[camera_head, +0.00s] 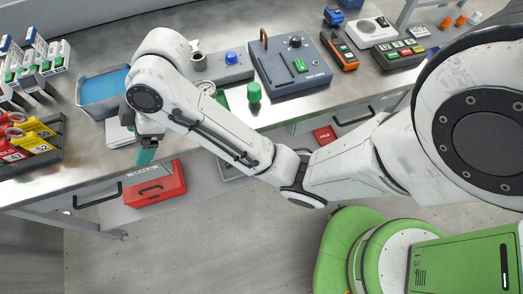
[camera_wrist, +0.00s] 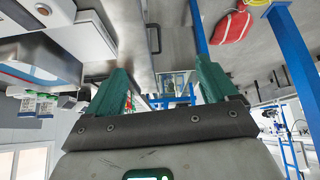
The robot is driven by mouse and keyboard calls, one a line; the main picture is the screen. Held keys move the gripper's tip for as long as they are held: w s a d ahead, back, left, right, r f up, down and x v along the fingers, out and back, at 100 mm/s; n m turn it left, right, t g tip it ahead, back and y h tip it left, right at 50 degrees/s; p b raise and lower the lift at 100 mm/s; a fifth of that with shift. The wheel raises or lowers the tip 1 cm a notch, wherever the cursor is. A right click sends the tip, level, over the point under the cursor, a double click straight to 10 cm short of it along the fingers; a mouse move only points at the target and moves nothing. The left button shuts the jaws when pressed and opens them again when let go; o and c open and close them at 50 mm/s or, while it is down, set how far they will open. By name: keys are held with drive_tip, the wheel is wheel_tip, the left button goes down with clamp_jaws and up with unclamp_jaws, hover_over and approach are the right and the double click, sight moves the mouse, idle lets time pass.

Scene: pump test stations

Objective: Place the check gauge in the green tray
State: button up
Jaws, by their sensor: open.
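A round white-faced dial (camera_head: 207,88), which looks like the check gauge, lies on the bench, partly hidden behind my arm. A green patch (camera_head: 222,98) beside it may be part of the green tray; my arm covers most of it, so I cannot tell. My gripper (camera_head: 147,152) hangs at the bench's front edge, left of the dial and apart from it. In the wrist view its two green fingers (camera_wrist: 164,88) stand wide apart with nothing between them. Neither the dial nor a green tray can be made out in the wrist view.
A metal bin with a blue inside (camera_head: 104,88) stands behind my gripper. A rack of red and yellow tags (camera_head: 28,142) is at the left. A pump station (camera_head: 290,62) and a green knob (camera_head: 254,92) are right of the dial. A red toolbox (camera_head: 155,185) sits below the bench.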

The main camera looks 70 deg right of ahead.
drive_tip(key=s+f+m+g+h, duration=0.1)
drive_tip(key=s+f+m+g, duration=0.1)
drive_tip(key=s+f+m, duration=0.65)
drive_tip(key=s+d+f+g+h, duration=0.1)
drive_tip(key=s+d+f, duration=0.2)
drive_tip(key=s, duration=0.5)
drive_tip(key=s+d+f+g+h, duration=0.1)
drive_tip(key=s+d+f, duration=0.3)
drive_tip(key=s, duration=0.4)
drive_tip(key=shift+s+f+m+h, duration=0.35)
drive_tip(key=shift+f+m+h, duration=0.1)
drive_tip(key=shift+h, duration=0.35)
